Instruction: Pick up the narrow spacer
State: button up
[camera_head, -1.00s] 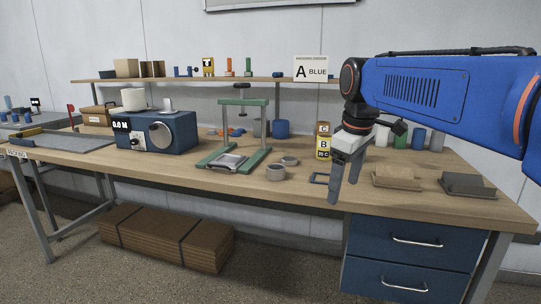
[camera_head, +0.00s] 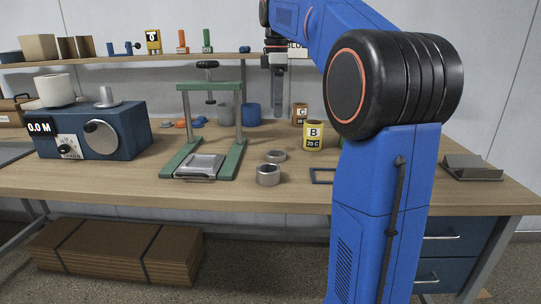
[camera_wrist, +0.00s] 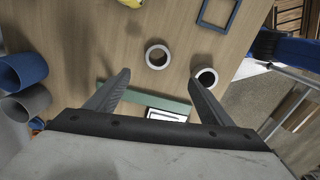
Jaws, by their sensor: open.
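Two grey ring-shaped spacers lie on the table right of the green press. The lower, narrower-looking spacer (camera_head: 275,156) sits behind the taller spacer (camera_head: 268,175). In the wrist view, the lower spacer (camera_wrist: 157,57) shows just beyond the gap between my fingertips, and the taller spacer (camera_wrist: 206,77) is beside the right fingertip. My gripper (camera_head: 278,114) is open and empty, pointing down above the back part of the table; its fingers also show in the wrist view (camera_wrist: 158,76). It appears apart from both spacers.
The green press (camera_head: 238,130) stands left of the spacers. A yellow B can (camera_head: 313,136) and a dark flat frame (camera_head: 321,176) are to the right. A blue cup (camera_head: 251,114) stands behind. My arm hides part of the table's right side.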

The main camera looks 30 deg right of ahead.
notch_tip(320, 180, down, 10)
jog(key=shift+f, duration=0.1)
jog(key=shift+w+d+f, duration=0.1)
jog(key=shift+d+f, duration=0.05)
jog(key=shift+f, duration=1.2)
jog(key=shift+w+d+f, duration=0.1)
jog(key=shift+d+f, duration=0.05)
jog(key=shift+f, duration=1.15)
jog(key=c, duration=1.1)
